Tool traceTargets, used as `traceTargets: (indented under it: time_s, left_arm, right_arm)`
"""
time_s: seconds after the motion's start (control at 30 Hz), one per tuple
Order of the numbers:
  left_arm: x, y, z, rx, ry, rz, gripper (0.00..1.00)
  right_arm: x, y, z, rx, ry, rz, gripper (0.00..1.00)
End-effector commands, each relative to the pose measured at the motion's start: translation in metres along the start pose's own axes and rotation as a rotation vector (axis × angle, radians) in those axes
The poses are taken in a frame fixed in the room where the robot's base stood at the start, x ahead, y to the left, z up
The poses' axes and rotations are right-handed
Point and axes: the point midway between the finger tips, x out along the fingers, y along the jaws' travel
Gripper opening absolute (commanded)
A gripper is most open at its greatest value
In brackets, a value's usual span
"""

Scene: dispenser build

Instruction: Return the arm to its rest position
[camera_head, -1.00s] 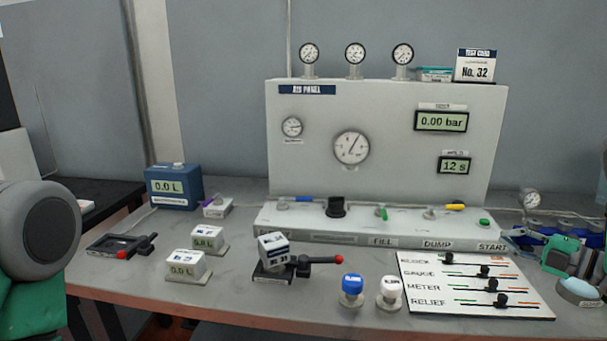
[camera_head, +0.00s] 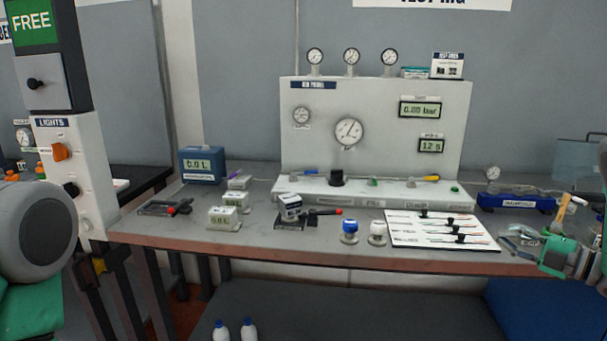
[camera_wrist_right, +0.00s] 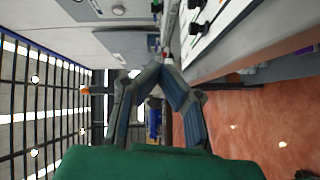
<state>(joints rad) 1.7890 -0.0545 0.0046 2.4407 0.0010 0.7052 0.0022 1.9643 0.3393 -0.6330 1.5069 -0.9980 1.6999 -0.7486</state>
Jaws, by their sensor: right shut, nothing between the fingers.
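My right gripper (camera_head: 509,241) is at the right end of the bench in the head view, beside the white slider board (camera_head: 400,239). Its green wrist is at the picture's right. In the right wrist view the two grey fingers (camera_wrist_right: 157,67) meet at their tips with nothing between them. The board's edge with black knobs shows at the top of that view. A grey joint and green link of my left arm show at the far left of the head view; my left gripper is not seen.
The grey bench (camera_head: 260,256) carries the air panel (camera_head: 380,110), a blue meter box (camera_head: 203,180), small display blocks (camera_head: 224,220), and blue and white knobs (camera_head: 349,226). A blue rack (camera_head: 515,203) stands near my right arm. A switch column (camera_head: 75,175) stands at the left. Two bottles (camera_head: 235,331) are below.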

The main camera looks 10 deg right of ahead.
Motion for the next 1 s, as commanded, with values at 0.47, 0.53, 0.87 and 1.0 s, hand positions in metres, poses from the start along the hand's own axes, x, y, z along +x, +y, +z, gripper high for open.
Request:
traceTargets:
  time_s: [0.47,0.53,0.87,1.0]
  left_arm:
    - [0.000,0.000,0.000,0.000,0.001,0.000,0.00]
    - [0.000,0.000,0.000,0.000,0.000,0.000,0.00]
    - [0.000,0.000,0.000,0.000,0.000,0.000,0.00]
    - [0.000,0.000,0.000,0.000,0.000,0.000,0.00]
  right_arm:
    - [0.025,-0.111,-0.033,0.473,-0.320,-0.070,0.00]
    - [0.025,-0.135,-0.044,0.565,-0.387,-0.095,0.00]
    - [-0.034,-0.292,-0.167,1.137,-0.884,-0.337,0.00]
    - [-0.089,-0.341,-0.241,1.325,-1.143,-0.474,0.00]
